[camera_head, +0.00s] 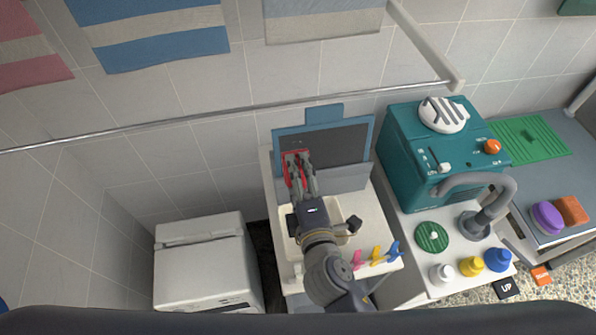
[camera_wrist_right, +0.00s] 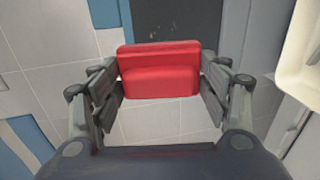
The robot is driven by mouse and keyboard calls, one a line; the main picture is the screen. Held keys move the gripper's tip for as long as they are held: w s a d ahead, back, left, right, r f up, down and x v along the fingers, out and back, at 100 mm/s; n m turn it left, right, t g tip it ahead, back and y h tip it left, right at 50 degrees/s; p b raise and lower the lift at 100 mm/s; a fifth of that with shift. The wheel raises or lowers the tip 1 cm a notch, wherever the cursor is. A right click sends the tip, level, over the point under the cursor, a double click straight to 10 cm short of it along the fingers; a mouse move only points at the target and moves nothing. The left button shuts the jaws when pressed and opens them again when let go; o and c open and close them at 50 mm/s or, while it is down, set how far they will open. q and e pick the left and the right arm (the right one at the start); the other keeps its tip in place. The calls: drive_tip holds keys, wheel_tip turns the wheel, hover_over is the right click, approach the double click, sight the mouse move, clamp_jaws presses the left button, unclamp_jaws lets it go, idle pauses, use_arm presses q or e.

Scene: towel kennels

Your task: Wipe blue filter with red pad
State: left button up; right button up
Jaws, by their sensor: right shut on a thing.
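The blue filter (camera_head: 277,138) is a blue-framed panel with a dark grey face, standing upright against the tiled wall at the back of the white basin unit. Its dark face also shows at the top of the right wrist view (camera_wrist_right: 178,20). My right gripper (camera_head: 299,174) is shut on the red pad (camera_wrist_right: 160,72), with a finger on each side of it. In the head view the red pad (camera_head: 293,156) overlaps the filter's lower left part. I cannot tell whether it touches the filter. My left gripper is not in view.
A teal machine (camera_head: 405,150) stands right of the filter. A grey tap (camera_head: 478,215), a green disc (camera_head: 432,237) and several coloured bottles are on the right counter. Small coloured pegs (camera_head: 376,257) stand at the basin's front right. A white appliance (camera_head: 205,265) is at left.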

drive_tip(key=shift+s, duration=0.1)
drive_tip(key=v, duration=0.3)
drive_tip(key=shift+r, duration=0.1)
idle(0.8)
drive_tip(key=w+d+r+m+h, duration=0.1)
drive_tip(key=d+r, duration=0.4)
drive_tip(key=d, duration=0.4)
drive_tip(key=w+d+r+m+h, duration=0.1)
drive_tip(key=w+d+r+h, duration=0.1)
drive_tip(key=d+r, duration=0.3)
drive_tip(key=d, duration=0.3)
drive_tip(key=shift+d+r, duration=0.25)
drive_tip(key=shift+d, duration=0.1)
